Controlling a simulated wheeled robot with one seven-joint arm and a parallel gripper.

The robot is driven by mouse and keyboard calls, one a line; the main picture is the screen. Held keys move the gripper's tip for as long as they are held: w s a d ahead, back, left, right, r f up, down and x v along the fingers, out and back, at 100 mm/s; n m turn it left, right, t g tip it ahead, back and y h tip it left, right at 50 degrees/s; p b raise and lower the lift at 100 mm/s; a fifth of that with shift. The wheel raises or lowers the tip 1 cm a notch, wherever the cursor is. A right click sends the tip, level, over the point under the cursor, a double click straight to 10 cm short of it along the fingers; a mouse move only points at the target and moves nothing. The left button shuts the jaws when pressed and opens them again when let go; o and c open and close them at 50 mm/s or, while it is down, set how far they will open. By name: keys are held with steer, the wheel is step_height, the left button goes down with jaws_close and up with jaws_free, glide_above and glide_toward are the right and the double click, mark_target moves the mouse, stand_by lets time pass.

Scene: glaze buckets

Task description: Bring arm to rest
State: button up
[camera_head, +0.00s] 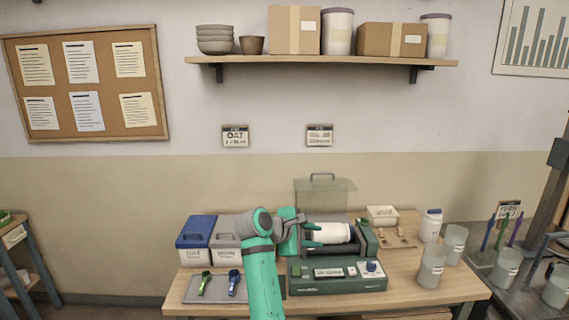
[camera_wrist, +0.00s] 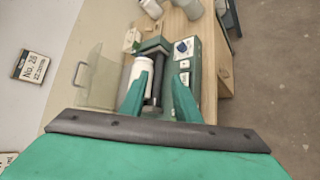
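My arm reaches up from the bottom of the head view, and my gripper (camera_head: 311,236) is over the left part of a green machine (camera_head: 338,285). A white jar (camera_head: 332,233) lies on its side on the machine's rollers. In the wrist view my gripper (camera_wrist: 158,97) shows its two green fingers spread apart, with no object clamped between the tips. The jar (camera_wrist: 142,74) appears there beside the left finger, which hides part of it. I cannot tell whether finger and jar touch. The machine's clear lid (camera_head: 324,192) is raised.
On the wooden table (camera_head: 420,292), blue-lidded (camera_head: 195,240) and grey-lidded (camera_head: 226,240) bins stand left of the arm. A grey tray (camera_head: 218,291) holds green and blue tools. A white bottle (camera_head: 431,226) and grey cups (camera_head: 432,266) stand right. A loaded shelf (camera_head: 320,62) hangs above.

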steer(key=s+a+f+t+y, duration=0.2)
steer(key=a+f, duration=0.1)
steer(key=f, duration=1.2)
steer(key=s+a+f+m+t+y, duration=0.1)
steer(key=s+a+f+m+y, duration=0.15)
steer(key=s+f, duration=0.9)
steer(key=s+a+f+m+t+y, duration=0.1)
steer(key=s+a+f+m+y, duration=0.15)
steer(key=s+f, duration=0.85)
steer(key=s+a+m+t+y, duration=0.1)
steer(key=s+m, duration=0.1)
steer(key=s, duration=0.9)
steer(key=s+a+m+t+y, duration=0.1)
steer(key=s+a+m, duration=0.1)
steer(key=s, duration=0.8)
steer(key=s+d+r+m+t, duration=0.2)
steer(key=s+r+m, duration=0.4)
steer(key=s+r, duration=0.7)
steer(key=v, duration=0.4)
steer(key=shift+f, duration=0.3)
